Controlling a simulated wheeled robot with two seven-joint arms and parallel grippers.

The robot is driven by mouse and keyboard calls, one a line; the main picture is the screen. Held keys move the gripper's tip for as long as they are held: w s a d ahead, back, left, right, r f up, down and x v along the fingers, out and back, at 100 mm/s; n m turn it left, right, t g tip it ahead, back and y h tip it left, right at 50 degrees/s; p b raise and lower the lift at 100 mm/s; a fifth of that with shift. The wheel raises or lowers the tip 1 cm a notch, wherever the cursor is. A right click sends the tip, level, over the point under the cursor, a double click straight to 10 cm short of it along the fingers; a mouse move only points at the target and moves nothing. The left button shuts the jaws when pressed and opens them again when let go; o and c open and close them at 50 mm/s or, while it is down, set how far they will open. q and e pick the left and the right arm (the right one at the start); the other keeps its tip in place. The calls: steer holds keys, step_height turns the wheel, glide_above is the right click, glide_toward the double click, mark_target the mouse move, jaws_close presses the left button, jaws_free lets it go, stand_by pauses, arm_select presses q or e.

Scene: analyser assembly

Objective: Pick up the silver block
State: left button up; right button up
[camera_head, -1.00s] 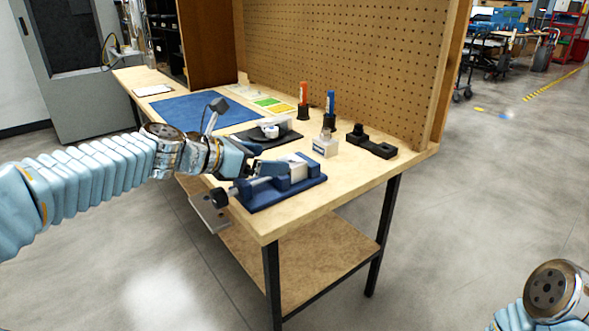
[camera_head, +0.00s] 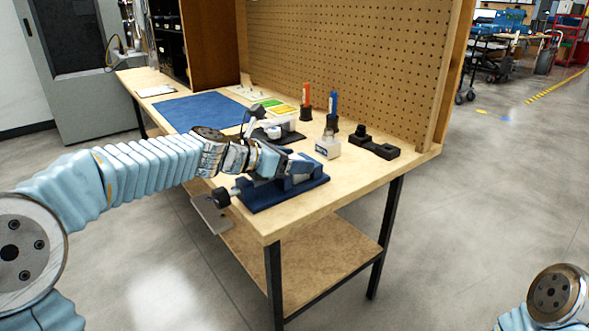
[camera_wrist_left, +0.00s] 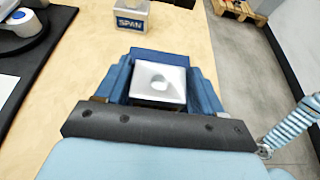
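The silver block (camera_wrist_left: 158,88) shows in the left wrist view as a bright metal piece with a round recess. It sits in the blue vise (camera_wrist_left: 205,92), with blue sides around it. In the head view the vise (camera_head: 290,194) stands at the table's front corner, and my left gripper (camera_head: 279,165) is over it, largely covering the block. In the wrist view the block lies just beyond the dark bar at the front of my gripper. The fingertips are hidden, so I cannot tell whether they touch the block. My right gripper is out of view.
A block marked SPAN (camera_wrist_left: 132,17) stands beyond the vise. Orange (camera_head: 305,101) and blue (camera_head: 332,110) upright tools, a black fixture (camera_head: 373,146) and a blue mat (camera_head: 203,111) are on the table. A pegboard (camera_head: 350,65) closes the back.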

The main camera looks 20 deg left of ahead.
arm_select(q)
steer(key=shift+r, duration=0.1)
steer(key=c, duration=0.8)
